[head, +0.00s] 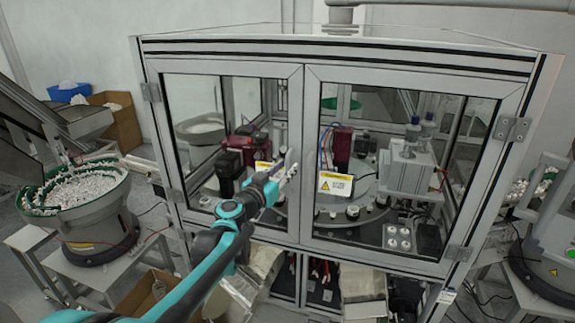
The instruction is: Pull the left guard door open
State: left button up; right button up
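The left guard door (233,74) is a clear panel in a grey metal frame. It is hinged at its left edge and looks shut, level with the right guard door (400,82). My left gripper (288,165) is in front of the left door's right edge, near where the two doors meet. It covers that part of the frame, so a handle there cannot be made out. Whether its fingers touch the door or hold anything is too small to tell. My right gripper is not in view.
Another feeder (545,235) stands at the right. A cardboard box (150,294) is low in front. Open bays show below the doors.

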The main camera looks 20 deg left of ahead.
pick_arm(q)
jog(key=shift+x, duration=0.8)
jog(key=shift+s, duration=0.1)
grip_shut()
